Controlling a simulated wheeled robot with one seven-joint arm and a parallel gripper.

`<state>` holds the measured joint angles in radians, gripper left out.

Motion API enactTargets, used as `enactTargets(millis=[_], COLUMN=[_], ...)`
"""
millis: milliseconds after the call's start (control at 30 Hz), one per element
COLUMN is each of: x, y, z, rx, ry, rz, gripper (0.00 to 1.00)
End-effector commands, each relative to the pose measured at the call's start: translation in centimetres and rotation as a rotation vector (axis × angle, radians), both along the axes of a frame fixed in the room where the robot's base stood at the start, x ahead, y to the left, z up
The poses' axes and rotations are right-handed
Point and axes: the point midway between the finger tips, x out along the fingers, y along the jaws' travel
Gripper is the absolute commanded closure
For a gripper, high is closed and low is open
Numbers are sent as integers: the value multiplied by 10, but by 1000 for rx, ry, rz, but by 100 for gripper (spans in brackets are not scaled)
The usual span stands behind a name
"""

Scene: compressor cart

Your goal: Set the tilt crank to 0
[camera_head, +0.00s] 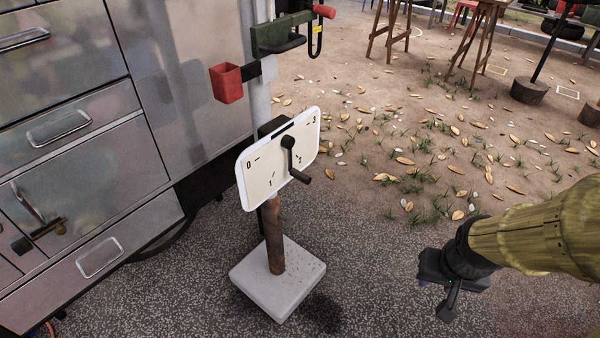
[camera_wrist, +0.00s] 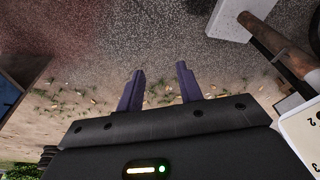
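The tilt crank (camera_head: 292,158) is a dark crank on a white panel (camera_head: 262,178), which stands tilted on a brown post with a pale square base. The crank's handle points down and to the right. A "0" mark shows at the panel's left side, and another mark shows at the upper right. My gripper (camera_head: 450,295) is at the lower right of the head view, well apart from the crank. In the wrist view my gripper (camera_wrist: 160,85) has its two fingers apart with nothing between them. The panel's edge (camera_wrist: 302,130) shows at the right there; the crank is not visible in that view.
A metal cabinet with drawers (camera_head: 85,130) stands close behind the panel on the left. The post's pale base (camera_head: 278,278) rests on grey ground. The ground between panel and gripper is clear, with leaves further back.

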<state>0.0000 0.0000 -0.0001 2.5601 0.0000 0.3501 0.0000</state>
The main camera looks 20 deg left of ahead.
Motion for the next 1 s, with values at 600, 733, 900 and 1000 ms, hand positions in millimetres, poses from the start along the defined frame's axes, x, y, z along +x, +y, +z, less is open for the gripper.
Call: enactTargets(millis=[600, 733, 900, 1000], x=[87, 128, 162, 170], y=[1, 19, 61, 89], z=[-14, -20, -24, -24], rx=[-97, -91, -6, 84], ry=[-273, -437, -655, -784], rz=[297, 485, 722, 846], gripper=[59, 59, 59, 59])
